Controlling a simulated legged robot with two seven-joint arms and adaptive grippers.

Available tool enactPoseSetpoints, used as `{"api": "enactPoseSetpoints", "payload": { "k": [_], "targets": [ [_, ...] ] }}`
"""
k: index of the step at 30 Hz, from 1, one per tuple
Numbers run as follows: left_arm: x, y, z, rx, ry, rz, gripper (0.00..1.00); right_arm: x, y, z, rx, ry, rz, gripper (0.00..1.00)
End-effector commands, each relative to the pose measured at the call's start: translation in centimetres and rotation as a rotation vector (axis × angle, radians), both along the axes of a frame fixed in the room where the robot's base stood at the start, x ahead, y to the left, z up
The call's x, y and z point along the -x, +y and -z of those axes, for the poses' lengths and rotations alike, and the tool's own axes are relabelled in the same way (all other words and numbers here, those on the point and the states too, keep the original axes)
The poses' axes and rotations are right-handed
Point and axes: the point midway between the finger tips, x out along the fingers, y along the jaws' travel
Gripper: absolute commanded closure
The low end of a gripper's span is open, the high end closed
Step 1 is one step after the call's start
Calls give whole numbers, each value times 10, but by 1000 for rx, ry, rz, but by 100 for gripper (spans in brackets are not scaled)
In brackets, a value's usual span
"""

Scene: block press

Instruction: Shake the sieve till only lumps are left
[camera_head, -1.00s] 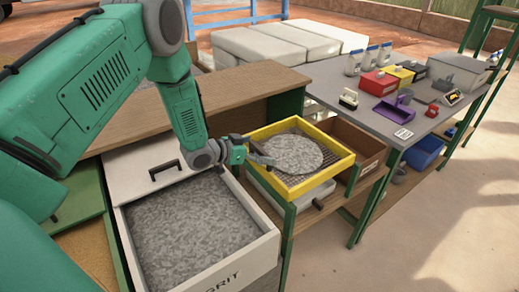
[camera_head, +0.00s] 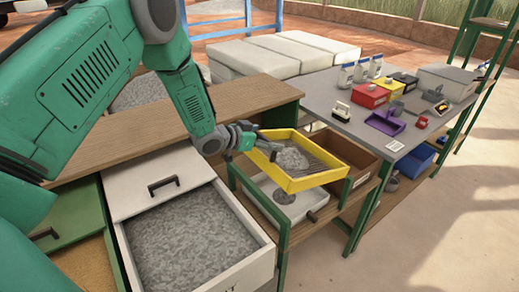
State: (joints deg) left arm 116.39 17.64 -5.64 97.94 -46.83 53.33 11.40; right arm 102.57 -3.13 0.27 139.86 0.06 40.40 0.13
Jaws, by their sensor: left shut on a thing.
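The yellow-framed sieve (camera_head: 318,181) is in the middle, over a white tray (camera_head: 308,205) on a green-legged stand. A grey heap (camera_head: 292,159) lies on part of its mesh; I cannot tell lumps from fine grit in it. Bare mesh shows around the heap. A small dark grey pile (camera_head: 285,197) lies in the tray below. My left gripper (camera_head: 258,147) is shut on the sieve's left side and holds it above the tray, slightly tilted. My right gripper is not in view.
A white bin full of grey grit (camera_head: 190,235) stands at front left. A brown box (camera_head: 345,152) is right of the sieve. The grey table (camera_head: 350,125) behind holds bottles, coloured boxes and a purple scoop (camera_head: 385,122). The floor at right is clear.

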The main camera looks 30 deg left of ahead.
Motion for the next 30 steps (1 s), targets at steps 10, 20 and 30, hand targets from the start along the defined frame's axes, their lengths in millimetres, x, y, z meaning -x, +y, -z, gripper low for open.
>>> {"api": "enactPoseSetpoints", "payload": {
  "k": [10, 20, 30],
  "targets": [
    [-7, -2, -6, 2, -8, 0, 58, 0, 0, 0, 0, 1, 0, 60],
    [-3, -2, -6, 1, -5, 0, 0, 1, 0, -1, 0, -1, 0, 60],
    [41, 18, -25, 3, -1, -2, 0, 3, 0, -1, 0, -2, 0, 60]
  ]
}}
